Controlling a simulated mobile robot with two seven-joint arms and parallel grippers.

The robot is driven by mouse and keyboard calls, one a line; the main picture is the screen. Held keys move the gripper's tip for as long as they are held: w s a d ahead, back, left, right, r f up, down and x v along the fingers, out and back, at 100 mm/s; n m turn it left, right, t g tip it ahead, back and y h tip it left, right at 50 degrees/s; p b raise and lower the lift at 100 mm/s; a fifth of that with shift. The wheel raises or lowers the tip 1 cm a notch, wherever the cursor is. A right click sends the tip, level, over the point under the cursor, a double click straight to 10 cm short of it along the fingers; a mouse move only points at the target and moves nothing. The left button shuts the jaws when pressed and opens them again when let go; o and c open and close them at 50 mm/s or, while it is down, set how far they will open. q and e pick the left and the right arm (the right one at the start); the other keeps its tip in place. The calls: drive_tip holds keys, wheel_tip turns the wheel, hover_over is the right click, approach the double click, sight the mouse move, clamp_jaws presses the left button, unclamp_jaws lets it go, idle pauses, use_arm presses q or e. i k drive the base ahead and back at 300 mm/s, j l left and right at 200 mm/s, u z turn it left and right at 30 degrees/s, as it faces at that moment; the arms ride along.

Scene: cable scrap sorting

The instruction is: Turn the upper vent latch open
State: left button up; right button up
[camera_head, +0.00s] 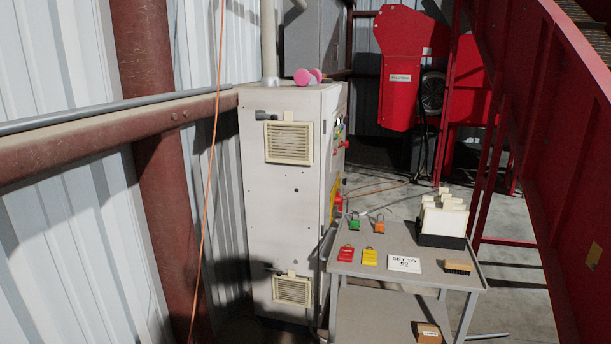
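The upper vent (289,142) is a cream louvred panel high on the side of a grey-white cabinet (270,205). The upper vent latch (266,116) is a small dark handle at the vent's top left, lying about horizontal. A tab (288,116) sits at the vent's top edge beside it. A lower vent (292,290) with a similar dark latch (270,266) is near the cabinet's foot. Neither of my grippers is in view.
A grey cart (400,268) stands right of the cabinet, carrying padlocks (369,257), a "SET TO" card (404,264), a brush (457,267) and a card holder (442,238). An orange cord (210,150) hangs left of the cabinet, before a rusty beam (120,132).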

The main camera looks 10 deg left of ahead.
sight(273, 116)
drive_tip(key=i+j+u, duration=0.15)
drive_tip(key=j, duration=0.2)
drive_tip(key=i+j+u, duration=0.1)
drive_tip(key=j, duration=0.3)
drive_tip(key=i+j+z, duration=0.1)
drive_tip(key=z, duration=1.4)
drive_tip(key=i+j, duration=0.1)
drive_tip(key=j, duration=0.25)
drive_tip(key=i+j, duration=0.1)
drive_tip(key=j, duration=0.2)
drive_tip(key=i+j, duration=0.1)
drive_tip(key=j, duration=0.25)
